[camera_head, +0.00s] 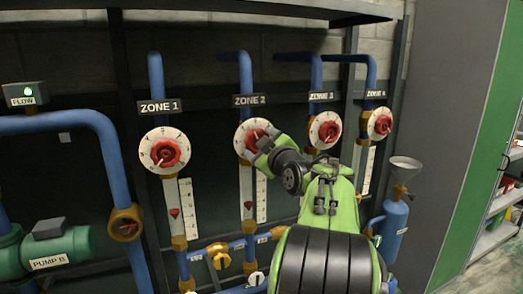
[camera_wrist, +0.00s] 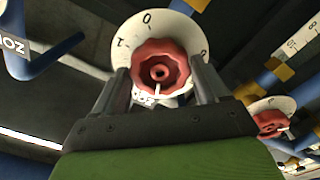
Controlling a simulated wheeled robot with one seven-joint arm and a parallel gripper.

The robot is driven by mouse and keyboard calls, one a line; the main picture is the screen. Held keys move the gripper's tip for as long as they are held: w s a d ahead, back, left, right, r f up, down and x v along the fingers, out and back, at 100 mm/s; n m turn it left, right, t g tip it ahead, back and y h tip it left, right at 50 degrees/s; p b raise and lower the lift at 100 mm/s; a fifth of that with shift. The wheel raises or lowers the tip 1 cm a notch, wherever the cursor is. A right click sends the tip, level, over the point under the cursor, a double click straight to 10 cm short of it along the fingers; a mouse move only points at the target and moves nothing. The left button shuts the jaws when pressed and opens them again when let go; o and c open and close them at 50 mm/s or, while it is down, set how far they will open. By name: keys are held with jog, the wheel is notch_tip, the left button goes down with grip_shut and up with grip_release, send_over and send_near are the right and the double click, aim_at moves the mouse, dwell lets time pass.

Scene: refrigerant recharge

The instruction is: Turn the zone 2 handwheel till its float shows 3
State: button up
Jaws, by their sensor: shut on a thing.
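The zone 2 handwheel (camera_head: 257,136) is a red knob on a white numbered dial, under the ZONE 2 label (camera_head: 249,100). My gripper (camera_head: 266,150) reaches it from the lower right and hides part of it. In the wrist view the red handwheel (camera_wrist: 160,62) sits between my two fingers, one on each side, and my gripper (camera_wrist: 162,80) is shut on it. A pale pointer shows at its rim over the dial. The zone 2 float (camera_head: 248,206) is a small red piece in the clear tube below, beside a white scale (camera_head: 261,200). Its numbers are too small to read.
The zone 1 handwheel (camera_head: 164,153) is on the left; the zone 3 handwheel (camera_head: 325,131) and zone 4 handwheel (camera_head: 380,124) are close by on the right. Blue pipes run around them. A blue cylinder with a funnel (camera_head: 405,165) stands at the right.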

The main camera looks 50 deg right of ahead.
jog(key=shift+f+n+b, duration=0.2)
jog(key=shift+n+b, duration=0.25)
jog(key=shift+n, duration=0.75)
jog(key=shift+n, duration=1.2)
jog(key=o, duration=1.1)
jog(key=shift+r, duration=0.1)
jog(key=shift+c, duration=0.2)
jog(key=shift+s, duration=0.1)
jog(key=v, duration=0.7)
jog(key=shift+r, duration=0.1)
